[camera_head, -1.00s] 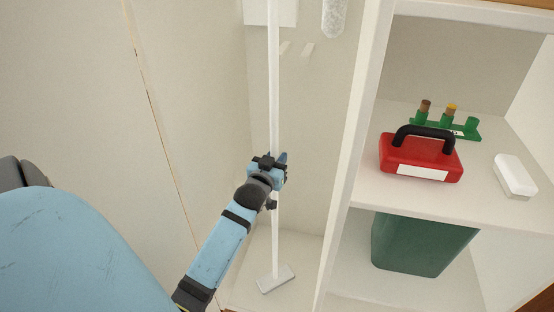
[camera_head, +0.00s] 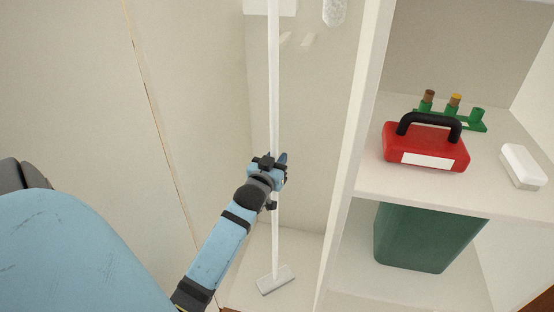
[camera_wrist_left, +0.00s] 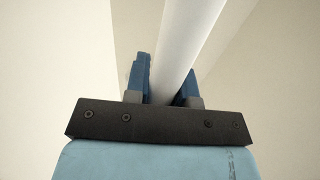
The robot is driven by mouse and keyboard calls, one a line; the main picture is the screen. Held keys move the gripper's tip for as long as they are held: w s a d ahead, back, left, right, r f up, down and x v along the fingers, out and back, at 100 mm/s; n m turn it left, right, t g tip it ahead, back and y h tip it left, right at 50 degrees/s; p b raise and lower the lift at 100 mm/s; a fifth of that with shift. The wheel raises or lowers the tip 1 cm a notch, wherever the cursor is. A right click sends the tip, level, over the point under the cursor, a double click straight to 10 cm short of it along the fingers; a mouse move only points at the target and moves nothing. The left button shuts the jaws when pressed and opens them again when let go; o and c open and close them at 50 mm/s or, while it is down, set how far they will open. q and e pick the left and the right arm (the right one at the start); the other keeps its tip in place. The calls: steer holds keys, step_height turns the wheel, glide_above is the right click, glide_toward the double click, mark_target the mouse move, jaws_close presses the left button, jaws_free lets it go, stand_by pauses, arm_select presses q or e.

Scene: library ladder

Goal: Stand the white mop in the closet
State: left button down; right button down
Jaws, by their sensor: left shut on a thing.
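The white mop (camera_head: 274,100) stands close to upright inside the tall left bay of the closet (camera_head: 306,130). Its flat head (camera_head: 275,280) is down at the bay's floor; I cannot tell whether it touches. My left gripper (camera_head: 279,172) is shut on the mop's pole, around its lower-middle part. In the left wrist view the white pole (camera_wrist_left: 184,45) passes between the two blue fingers (camera_wrist_left: 165,85). My right gripper is not in view.
A divider (camera_head: 352,140) separates the bay from shelves on the right. The shelf holds a red toolbox (camera_head: 425,148), a green rack (camera_head: 465,122) and a white block (camera_head: 523,167). A green bin (camera_head: 425,240) stands below. Something pale and speckled (camera_head: 334,12) hangs at the top.

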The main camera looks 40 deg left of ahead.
arm_select(q)
steer(key=shift+f, duration=0.4)
stand_by(0.4)
steer(key=c, duration=0.9)
jaws_free()
steer(key=shift+f, duration=0.15)
